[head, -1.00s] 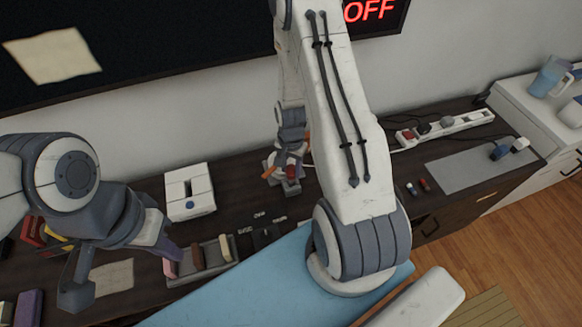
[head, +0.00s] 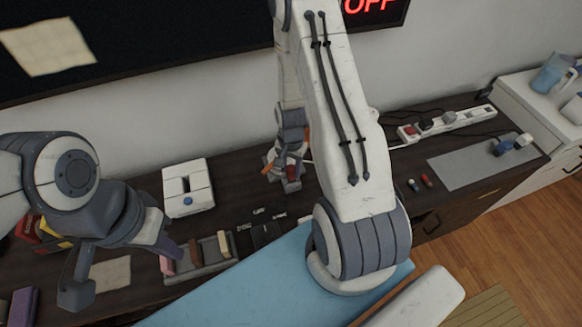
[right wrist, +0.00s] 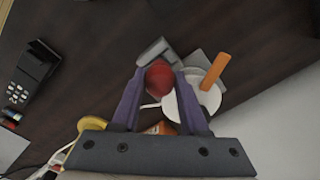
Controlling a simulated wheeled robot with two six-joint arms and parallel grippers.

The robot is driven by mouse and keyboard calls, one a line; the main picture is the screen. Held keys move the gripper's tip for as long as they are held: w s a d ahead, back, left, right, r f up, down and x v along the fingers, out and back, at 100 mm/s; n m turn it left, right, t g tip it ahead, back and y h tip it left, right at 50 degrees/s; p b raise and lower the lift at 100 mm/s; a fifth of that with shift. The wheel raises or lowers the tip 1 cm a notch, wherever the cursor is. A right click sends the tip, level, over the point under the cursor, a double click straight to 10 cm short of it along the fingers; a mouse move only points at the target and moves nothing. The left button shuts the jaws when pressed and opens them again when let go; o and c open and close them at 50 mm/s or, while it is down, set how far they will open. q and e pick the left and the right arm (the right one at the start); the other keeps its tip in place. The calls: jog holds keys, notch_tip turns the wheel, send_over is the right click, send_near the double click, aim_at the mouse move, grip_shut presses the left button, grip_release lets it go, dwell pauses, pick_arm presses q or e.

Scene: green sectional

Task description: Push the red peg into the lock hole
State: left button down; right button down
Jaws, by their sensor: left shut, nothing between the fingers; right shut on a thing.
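My right gripper (right wrist: 158,82) is shut on the red peg (right wrist: 159,77), which sits between its purple fingertips. A grey block (right wrist: 152,50) lies just beyond the peg; I cannot tell whether this is the lock or whether the peg is in a hole. Beside them are a white round part (right wrist: 190,110) and an orange bar (right wrist: 216,70). In the head view the red peg (head: 291,172) shows small above a grey block (head: 291,186), with the right gripper partly hidden by my arm. My left gripper (head: 172,250) is shut and empty near a grey organiser.
A white box with a slot (head: 188,187) stands on the dark desk. The grey organiser (head: 205,270) holds several upright blocks. A power strip (head: 450,122) and a grey mat (head: 480,165) lie to the right. A blue surface (head: 235,285) is in front.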

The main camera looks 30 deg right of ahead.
jog(key=shift+f+b, duration=0.65)
jog(key=shift+f, duration=0.25)
jog(key=shift+c, duration=1.7)
grip_release()
jog(key=shift+r, duration=0.1)
notch_tip(320, 180, up, 10)
jog(key=shift+r+b, duration=0.25)
jog(key=shift+b, duration=0.15)
